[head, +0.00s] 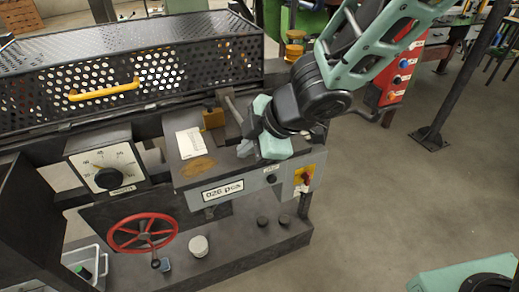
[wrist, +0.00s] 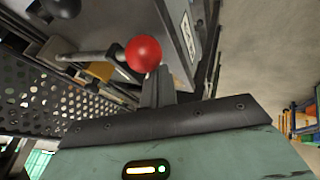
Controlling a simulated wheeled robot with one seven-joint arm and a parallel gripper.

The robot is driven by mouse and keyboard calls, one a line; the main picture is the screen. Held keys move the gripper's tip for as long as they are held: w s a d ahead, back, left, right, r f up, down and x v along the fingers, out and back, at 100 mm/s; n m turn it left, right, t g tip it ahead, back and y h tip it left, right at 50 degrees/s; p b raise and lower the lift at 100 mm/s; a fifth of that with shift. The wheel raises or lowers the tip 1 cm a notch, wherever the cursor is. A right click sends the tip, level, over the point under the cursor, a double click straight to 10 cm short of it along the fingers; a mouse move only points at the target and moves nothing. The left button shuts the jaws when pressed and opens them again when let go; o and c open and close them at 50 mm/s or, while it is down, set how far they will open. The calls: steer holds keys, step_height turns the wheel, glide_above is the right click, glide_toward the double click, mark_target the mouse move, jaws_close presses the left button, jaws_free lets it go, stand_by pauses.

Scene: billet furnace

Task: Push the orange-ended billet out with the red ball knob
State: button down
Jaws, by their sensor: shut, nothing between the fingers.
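The red ball knob (wrist: 143,54) sits on the end of a grey metal rod (wrist: 95,56) in the wrist view. In the head view the rod (head: 233,110) shows on top of the machine, but my gripper hides the knob. My gripper (wrist: 157,80) is shut and empty, its fingertips just beside the knob; I cannot tell whether they touch it. In the head view the gripper's body (head: 266,128) is at the right end of the machine top. I cannot make out an orange-ended billet.
A black perforated cover (head: 60,70) with a yellow handle (head: 104,90) spans the machine's left. A dial box (head: 104,160) and red handwheel (head: 142,233) are on the front. A red button panel (head: 402,75) stands behind my arm.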

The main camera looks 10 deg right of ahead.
steer(key=shift+w+a+r+p, duration=0.1)
steer(key=shift+w+a+p, duration=0.1)
steer(key=shift+w, duration=0.35)
steer(key=shift+w+a+r+p, duration=0.1)
steer(key=shift+w+a+p, duration=0.05)
steer(key=shift+w, duration=0.4)
